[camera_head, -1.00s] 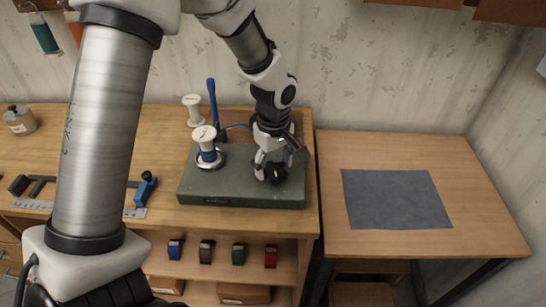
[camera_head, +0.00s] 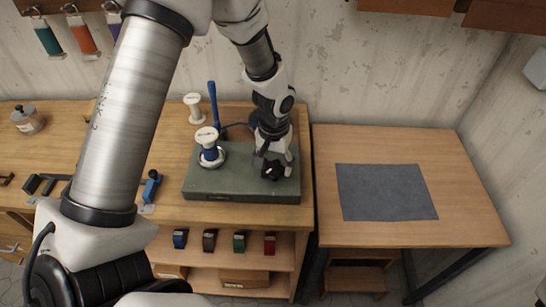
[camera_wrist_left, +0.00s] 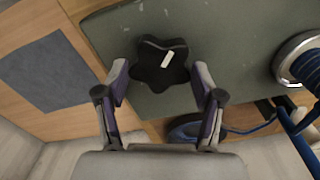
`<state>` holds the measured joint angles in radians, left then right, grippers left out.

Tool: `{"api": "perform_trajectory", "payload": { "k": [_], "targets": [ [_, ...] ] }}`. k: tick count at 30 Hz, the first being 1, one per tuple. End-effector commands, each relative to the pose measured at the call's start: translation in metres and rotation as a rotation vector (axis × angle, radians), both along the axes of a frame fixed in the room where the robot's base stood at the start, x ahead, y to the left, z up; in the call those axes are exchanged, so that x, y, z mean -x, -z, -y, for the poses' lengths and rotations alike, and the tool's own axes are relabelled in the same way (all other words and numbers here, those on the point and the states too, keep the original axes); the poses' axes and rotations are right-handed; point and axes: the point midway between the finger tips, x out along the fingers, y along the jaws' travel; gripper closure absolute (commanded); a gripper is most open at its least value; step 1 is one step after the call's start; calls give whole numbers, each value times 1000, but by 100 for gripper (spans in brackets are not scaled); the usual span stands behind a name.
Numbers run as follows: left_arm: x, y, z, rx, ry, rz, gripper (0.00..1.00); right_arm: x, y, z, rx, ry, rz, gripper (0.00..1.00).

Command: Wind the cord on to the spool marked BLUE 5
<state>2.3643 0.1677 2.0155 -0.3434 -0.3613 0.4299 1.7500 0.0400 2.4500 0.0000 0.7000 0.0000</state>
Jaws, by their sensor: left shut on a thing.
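A white-topped spool (camera_head: 207,134) with blue cord (camera_head: 210,154) around it stands upright on the left part of the green winder base (camera_head: 235,188). Its cord and round foot also show in the left wrist view (camera_wrist_left: 312,68). No marking on it is readable. A black star-shaped knob (camera_head: 271,170) is on the base's right part. Blue cord runs from a blue coil (camera_wrist_left: 185,129) towards a blue post (camera_head: 213,104). My right gripper is out of view.
A second white spool (camera_head: 194,107) stands behind the base. A blue-handled tool (camera_head: 151,187) lies to the left. Several coloured rolls sit on the shelf below. The right table (camera_head: 460,205) holds only a grey mat (camera_head: 386,192).

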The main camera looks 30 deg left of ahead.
Motion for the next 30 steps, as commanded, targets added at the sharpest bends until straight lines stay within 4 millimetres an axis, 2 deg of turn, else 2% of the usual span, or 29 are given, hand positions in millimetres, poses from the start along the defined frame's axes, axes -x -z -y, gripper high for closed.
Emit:
{"api": "perform_trajectory", "payload": {
  "k": [3, 15, 21, 30],
  "targets": [
    [0, -4, 1, 0, 107, 1, 67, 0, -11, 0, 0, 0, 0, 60],
    [0, -3, 3, 0, 435, 2, 67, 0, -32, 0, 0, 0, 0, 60],
    [0, -2, 3, 0, 532, 1, 67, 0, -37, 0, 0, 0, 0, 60],
    [0, -1, 3, 0, 585, 2, 67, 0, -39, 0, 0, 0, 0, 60]
  ]
}}
